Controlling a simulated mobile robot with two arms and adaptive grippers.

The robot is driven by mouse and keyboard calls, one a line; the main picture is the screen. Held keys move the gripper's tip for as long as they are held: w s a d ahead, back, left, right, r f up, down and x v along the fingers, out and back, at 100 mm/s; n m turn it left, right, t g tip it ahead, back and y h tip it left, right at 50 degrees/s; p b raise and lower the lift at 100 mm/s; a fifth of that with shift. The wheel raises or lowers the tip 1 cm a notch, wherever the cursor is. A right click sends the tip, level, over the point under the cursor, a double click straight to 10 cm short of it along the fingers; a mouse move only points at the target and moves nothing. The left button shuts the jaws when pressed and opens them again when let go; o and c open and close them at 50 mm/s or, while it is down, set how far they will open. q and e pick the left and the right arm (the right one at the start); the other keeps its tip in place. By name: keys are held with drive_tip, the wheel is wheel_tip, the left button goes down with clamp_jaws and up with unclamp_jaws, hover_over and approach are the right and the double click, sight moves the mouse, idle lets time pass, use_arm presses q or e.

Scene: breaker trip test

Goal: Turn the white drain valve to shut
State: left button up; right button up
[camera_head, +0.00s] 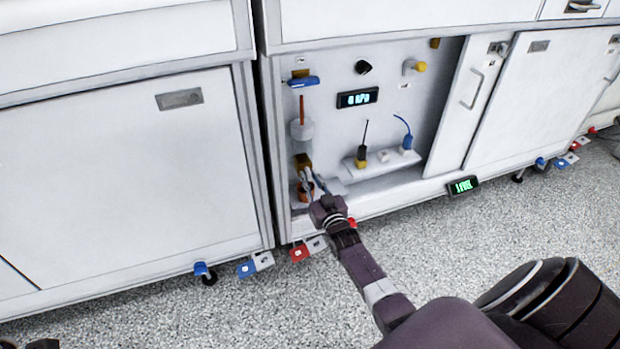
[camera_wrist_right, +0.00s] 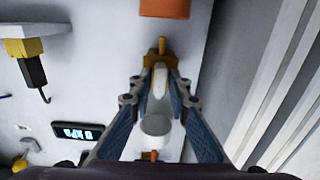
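The drain valve has a yellow body (camera_wrist_right: 162,52) and a white lever (camera_wrist_right: 158,82) in the right wrist view. The yellow body also shows low on the left of the open cabinet bay (camera_head: 302,160) in the head view. My right gripper (camera_wrist_right: 160,78) has its two fingers on either side of the white lever. A narrow gap seems to show on each side, so it looks open around the lever; contact cannot be judged. In the head view my right gripper (camera_head: 309,176) hides most of the lever.
A white cylinder (camera_head: 302,130) with an orange rod and a blue handle (camera_head: 303,81) are above the valve. An orange cylinder (camera_wrist_right: 165,8) is close to the fingertips. A lit display (camera_head: 357,98) and a small shelf (camera_head: 349,168) with plugs are to the right.

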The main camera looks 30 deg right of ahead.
drive_tip(key=shift+o, duration=1.1)
drive_tip(key=shift+s, duration=0.1)
drive_tip(key=v, duration=1.1)
drive_tip(key=shift+s+a, duration=0.2)
drive_tip(key=shift+s, duration=0.2)
